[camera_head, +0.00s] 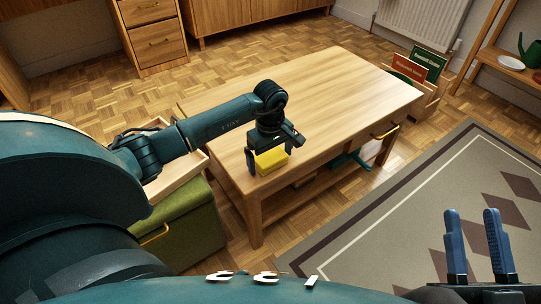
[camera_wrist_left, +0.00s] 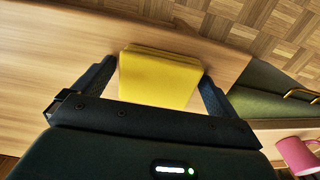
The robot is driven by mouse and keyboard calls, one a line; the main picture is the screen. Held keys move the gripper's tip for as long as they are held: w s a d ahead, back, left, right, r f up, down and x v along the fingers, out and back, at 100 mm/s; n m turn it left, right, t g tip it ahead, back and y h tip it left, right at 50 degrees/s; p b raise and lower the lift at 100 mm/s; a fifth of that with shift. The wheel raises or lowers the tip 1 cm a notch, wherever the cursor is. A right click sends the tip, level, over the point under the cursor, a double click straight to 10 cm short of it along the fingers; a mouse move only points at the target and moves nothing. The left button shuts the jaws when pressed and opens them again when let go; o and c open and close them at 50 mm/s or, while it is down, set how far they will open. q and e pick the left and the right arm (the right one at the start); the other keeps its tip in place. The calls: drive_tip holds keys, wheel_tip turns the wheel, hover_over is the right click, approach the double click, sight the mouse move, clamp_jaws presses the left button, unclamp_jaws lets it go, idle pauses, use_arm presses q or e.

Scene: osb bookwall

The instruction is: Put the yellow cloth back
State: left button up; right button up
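The yellow cloth (camera_head: 272,161) is a folded, block-like pad at the near left end of the wooden table (camera_head: 320,90). In the left wrist view the cloth (camera_wrist_left: 158,80) lies between the fingers of my left gripper (camera_wrist_left: 158,72). My left gripper (camera_head: 271,160) points down over it with its fingers spread, one on each side. A narrow gap shows beside the left finger; contact at the right finger is unclear. My right gripper (camera_head: 476,240) is at the lower right, open and empty, over the rug.
A green box seat (camera_head: 188,226) with a yellow handle and a pale wooden tray (camera_head: 182,176) stand left of the table. A book crate (camera_head: 424,103) stands beyond its right end. The left wrist view shows a pink mug (camera_wrist_left: 297,156). The tabletop's middle is clear.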

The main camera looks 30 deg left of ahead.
sight(271, 156)
use_arm(q)
drive_tip(key=shift+r, duration=0.3)
wheel_tip(271, 156, up, 3)
drive_tip(key=shift+r+p, duration=0.1)
drive_tip(key=shift+p, duration=0.85)
drive_tip(key=shift+r+p, duration=1.5)
drive_tip(key=shift+r, duration=2.75)
use_arm(e)
drive_tip(key=shift+s+d+f+m+g+h, duration=0.1)
drive_tip(key=shift+s+f+m+g+h, duration=0.2)
drive_tip(key=shift+f+h, duration=0.25)
drive_tip(key=shift+s+d+f+m+g+h, duration=0.1)
drive_tip(key=shift+s+f+g+h, duration=0.05)
drive_tip(key=shift+f+g+h, duration=0.4)
drive_tip(key=shift+t, duration=0.25)
